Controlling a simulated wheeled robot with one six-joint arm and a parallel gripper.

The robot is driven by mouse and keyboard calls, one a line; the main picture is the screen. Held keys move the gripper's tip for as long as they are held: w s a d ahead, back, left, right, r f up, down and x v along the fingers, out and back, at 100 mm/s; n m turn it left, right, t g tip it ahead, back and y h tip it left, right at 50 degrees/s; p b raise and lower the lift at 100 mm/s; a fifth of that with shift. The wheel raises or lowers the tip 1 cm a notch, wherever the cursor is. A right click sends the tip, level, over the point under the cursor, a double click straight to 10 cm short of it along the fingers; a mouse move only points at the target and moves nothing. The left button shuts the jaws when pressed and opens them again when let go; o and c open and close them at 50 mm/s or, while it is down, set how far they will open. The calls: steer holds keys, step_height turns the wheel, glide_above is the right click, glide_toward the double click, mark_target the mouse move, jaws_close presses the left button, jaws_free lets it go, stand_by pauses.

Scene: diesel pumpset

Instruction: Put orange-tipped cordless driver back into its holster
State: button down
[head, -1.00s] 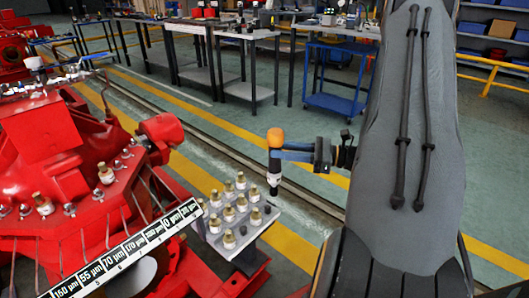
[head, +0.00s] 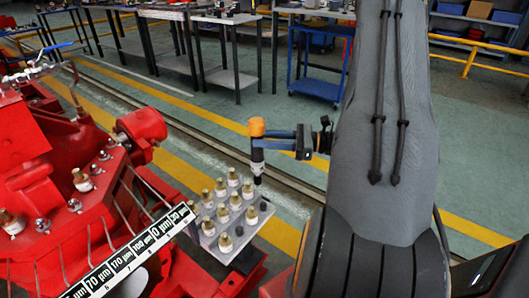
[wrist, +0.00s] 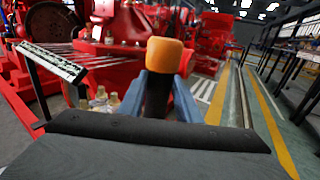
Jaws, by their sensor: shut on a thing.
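The orange-tipped cordless driver (head: 257,128) is upright in the head view, orange end up, its dark body pointing down. My gripper (head: 262,143) reaches it from the right and is shut on it just below the orange end. In the wrist view the driver's orange end (wrist: 165,54) stands between the two blue fingers of my gripper (wrist: 160,92). I cannot make out a holster in either view.
A grey tray (head: 232,246) holds several brass-topped fittings beside the red pumpset (head: 50,200). A labelled strip (head: 130,252) runs along the pumpset's front. Workbenches (head: 232,75) and a blue cart (head: 318,88) stand behind. Green floor between is clear.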

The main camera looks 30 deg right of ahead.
steer(key=shift+d+f+b, duration=0.1)
steer(key=shift+f+b, duration=1.2)
steer(key=shift+f, duration=1)
step_height(320, 180, down, 15)
steer(key=b, duration=0.6)
steer(key=shift+r, duration=0.2)
steer(key=shift+f, duration=0.1)
stand_by(0.5)
steer(key=c, duration=1.2)
jaws_free()
steer(key=shift+s, duration=0.1)
